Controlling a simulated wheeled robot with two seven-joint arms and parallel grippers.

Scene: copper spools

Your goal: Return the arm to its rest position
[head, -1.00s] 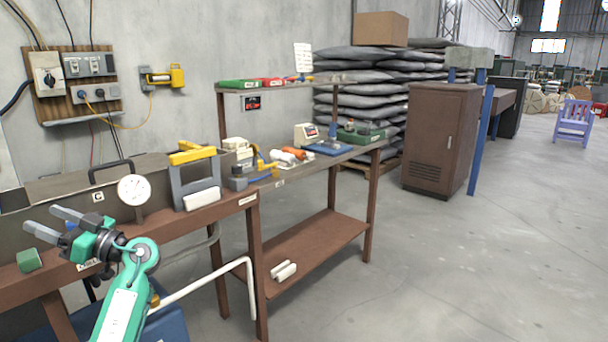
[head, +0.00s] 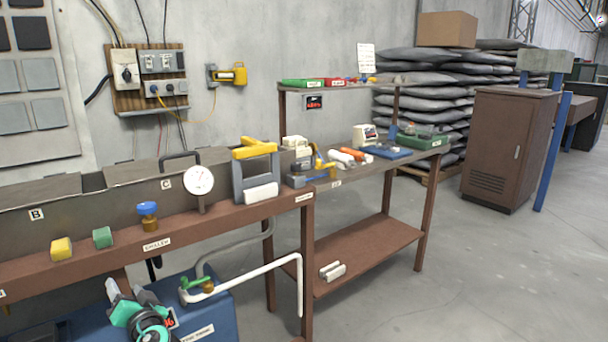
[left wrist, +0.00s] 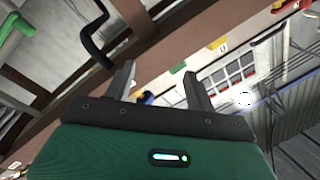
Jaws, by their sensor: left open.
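My left gripper (head: 128,292) is low at the bottom left of the head view, in front of the blue box under the brown bench. Its two grey fingers stand apart with nothing between them. In the left wrist view the open fingers (left wrist: 160,85) point toward the brown bench edge, with no object held. My right gripper is in neither view.
A white pipe (head: 250,271) and blue box (head: 210,312) lie below. Floor at right is clear.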

